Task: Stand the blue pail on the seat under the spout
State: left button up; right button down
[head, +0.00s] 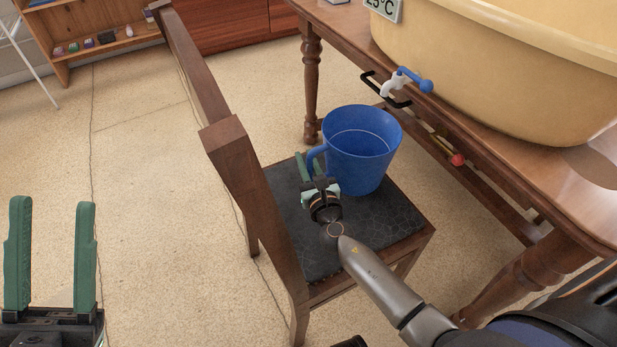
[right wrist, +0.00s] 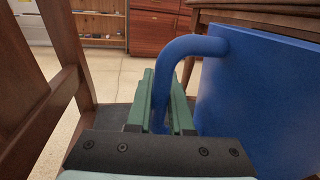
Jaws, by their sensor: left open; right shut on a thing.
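The blue pail (head: 362,150) is upright at the chair's dark seat (head: 300,237), toward its far right side by the table. I cannot tell whether its base touches the seat. My right gripper (head: 312,172) is shut on the pail's handle, at the pail's left side. In the right wrist view the handle (right wrist: 190,48) runs down between the green fingers (right wrist: 160,98), with the pail wall (right wrist: 262,95) to the right. The spout (head: 398,82), white with a blue lever, sticks out beneath the yellow tub, above and right of the pail. My left gripper (head: 50,255) is open and empty at lower left.
The large yellow tub (head: 500,65) stands on a wooden table (head: 470,140) with turned legs. The chair's wooden backrest (head: 235,160) rises left of the seat. A red knob (head: 457,160) shows under the table edge. A shelf (head: 105,45) stands far left.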

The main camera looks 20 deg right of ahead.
jog(key=shift+s+d+f, duration=0.1)
jog(key=shift+s+f, duration=0.1)
jog(key=shift+f, duration=0.15)
notch_tip(320, 180, down, 3)
jog(key=b, duration=0.3)
jog(key=shift+s+f, duration=0.15)
pick_arm(q)
jog(key=f, duration=0.3)
jog(key=shift+w+d+f+n, duration=0.1)
jog(key=shift+d+f+n, duration=0.1)
jog(key=shift+n, duration=0.1)
pick_arm(e)
jog(key=shift+f, duration=0.15)
jog(key=c, duration=0.8)
grip_release()
pick_arm(q)
jog(key=shift+f, duration=0.1)
